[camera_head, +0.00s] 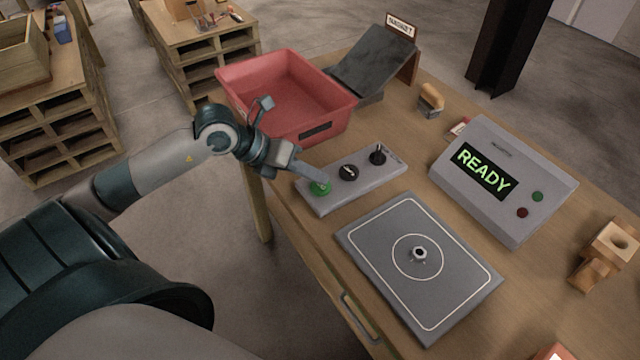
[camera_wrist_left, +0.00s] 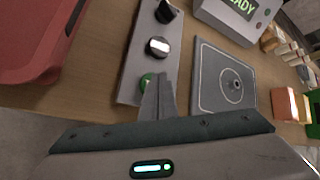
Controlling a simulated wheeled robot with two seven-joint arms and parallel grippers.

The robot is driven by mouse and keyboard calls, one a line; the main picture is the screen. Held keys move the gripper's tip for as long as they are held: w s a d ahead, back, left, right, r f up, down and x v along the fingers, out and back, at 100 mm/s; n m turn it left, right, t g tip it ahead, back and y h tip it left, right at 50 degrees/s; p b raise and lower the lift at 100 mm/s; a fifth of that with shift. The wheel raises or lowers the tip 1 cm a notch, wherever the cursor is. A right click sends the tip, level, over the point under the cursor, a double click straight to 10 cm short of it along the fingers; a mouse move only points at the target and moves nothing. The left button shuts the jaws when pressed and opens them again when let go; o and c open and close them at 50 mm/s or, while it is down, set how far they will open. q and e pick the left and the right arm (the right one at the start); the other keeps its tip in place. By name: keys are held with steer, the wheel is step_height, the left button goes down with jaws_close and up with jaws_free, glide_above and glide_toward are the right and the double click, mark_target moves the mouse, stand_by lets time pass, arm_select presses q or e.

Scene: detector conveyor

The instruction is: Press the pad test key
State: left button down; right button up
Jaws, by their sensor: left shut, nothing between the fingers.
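A grey control panel (camera_head: 330,200) lies on the table with a green button (camera_head: 319,188), a black round knob (camera_head: 348,172) and a black toggle (camera_head: 377,155) in a row. No readable label tells which one is the pad test key. My left gripper (camera_head: 325,178) is shut and empty, its tips right at the green button. In the left wrist view the shut fingers (camera_wrist_left: 158,98) partly cover the green button (camera_wrist_left: 147,82); I cannot tell whether they touch it. A grey pad (camera_head: 372,238) with a white circle and a small metal nut-like part (camera_head: 419,254) lies beside the panel. My right gripper is not seen.
A red bin (camera_head: 335,112) stands behind the panel, with a dark sloped chute (camera_head: 372,65) beyond. A grey box with a green READY display (camera_head: 484,170) stands to the right. Wooden blocks (camera_head: 606,250) lie at the right edge of the wooden table.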

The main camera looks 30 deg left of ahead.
mark_target(319, 186)
arm_select(q)
steer(key=shift+s+a+f+b, duration=0.25)
steer(key=shift+f+b, duration=0.35)
steer(key=shift+f, duration=0.05)
steer(key=shift+s+a+f, duration=0.1)
steer(key=shift+f, duration=0.1)
stand_by(0.8)
steer(key=shift+r, duration=0.15)
steer(key=shift+w+d+r, duration=0.25)
steer(key=shift+w, duration=0.05)
steer(key=shift+w+d+r+p, duration=0.25)
steer(key=shift+w+d+p, duration=0.05)
steer(key=shift+d+p, duration=0.05)
steer(key=shift+r, duration=0.15)
steer(key=r, duration=0.1)
steer(key=p, duration=0.1)
steer(key=r+p, duration=0.1)
steer(key=shift+w+d+r, duration=0.2)
steer(key=shift+w+r, duration=0.05)
steer(key=shift+r, duration=0.1)
steer(key=shift+s+r+p, duration=0.1)
steer(key=shift+r+p, duration=0.8)
steer(key=shift+r, duration=0.4)
